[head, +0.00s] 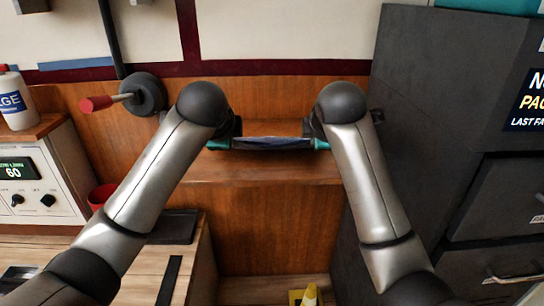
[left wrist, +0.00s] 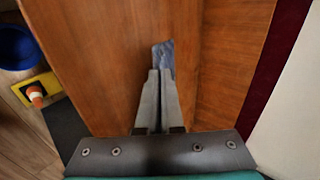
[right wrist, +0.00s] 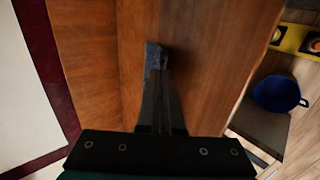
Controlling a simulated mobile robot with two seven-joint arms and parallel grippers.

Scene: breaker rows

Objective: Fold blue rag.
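The blue rag (head: 268,142) shows in the head view as a thin strip between my two grippers, in front of the wooden wall and above a wooden ledge. My left gripper (left wrist: 160,74) is shut on one end of the rag (left wrist: 163,56), which sticks out past the fingertips. My right gripper (right wrist: 158,72) is shut on the other end of the rag (right wrist: 152,57). In the head view the arms' wrists partly hide both grippers. I cannot tell whether the rag touches the ledge.
The wooden ledge (head: 262,173) lies below the rag. A dark cabinet (head: 415,110) stands at the right. A red-tipped lever (head: 98,103) sticks out at the left, above a red cup (head: 101,195). A blue bucket (right wrist: 277,92) stands on the floor near a yellow item (left wrist: 35,91).

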